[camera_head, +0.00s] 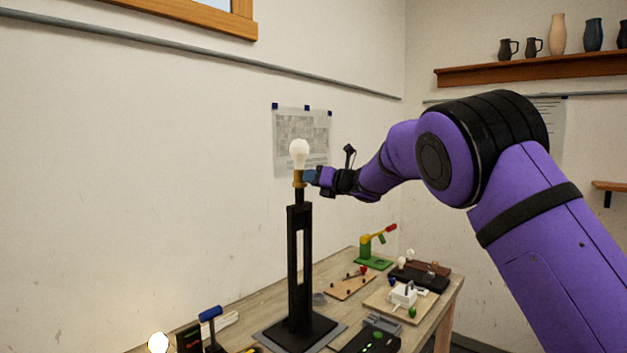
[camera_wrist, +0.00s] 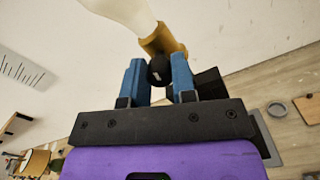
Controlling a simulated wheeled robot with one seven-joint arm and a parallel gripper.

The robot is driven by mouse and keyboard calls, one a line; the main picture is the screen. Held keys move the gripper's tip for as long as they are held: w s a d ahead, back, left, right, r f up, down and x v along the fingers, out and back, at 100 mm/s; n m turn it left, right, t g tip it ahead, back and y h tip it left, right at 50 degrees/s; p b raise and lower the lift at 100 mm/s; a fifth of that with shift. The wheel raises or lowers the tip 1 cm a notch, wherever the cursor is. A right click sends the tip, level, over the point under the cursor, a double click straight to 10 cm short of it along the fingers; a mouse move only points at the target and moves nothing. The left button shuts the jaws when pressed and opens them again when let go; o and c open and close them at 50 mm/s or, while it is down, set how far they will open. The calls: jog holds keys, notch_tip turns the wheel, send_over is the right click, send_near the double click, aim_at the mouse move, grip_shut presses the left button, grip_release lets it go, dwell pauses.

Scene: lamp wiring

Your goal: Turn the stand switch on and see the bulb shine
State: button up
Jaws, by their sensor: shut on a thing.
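The black lamp stand (camera_head: 292,262) stands upright on the workbench, with a brass socket (camera_head: 299,180) at its top. A white bulb (camera_head: 299,153) sits upright in the socket and looks pale, without a clear glow. In the wrist view the bulb (camera_wrist: 122,10) is partly cut off above the brass socket (camera_wrist: 163,41). A black switch knob (camera_wrist: 160,70) sticks out of the socket. My gripper (camera_head: 309,177) is at socket height, on its right side. Its blue fingers (camera_wrist: 158,66) are shut on the knob; in the head view they hide it.
A brightly glowing bulb (camera_head: 158,342) shows at lower left. The wall is close behind the stand.

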jog(key=shift+m, duration=7.7)
jog(key=o, duration=0.9)
jog(key=shift+o, duration=0.2)
jog(key=shift+d, duration=0.1)
jog(key=v, duration=1)
jog(key=shift+s+d, duration=0.25)
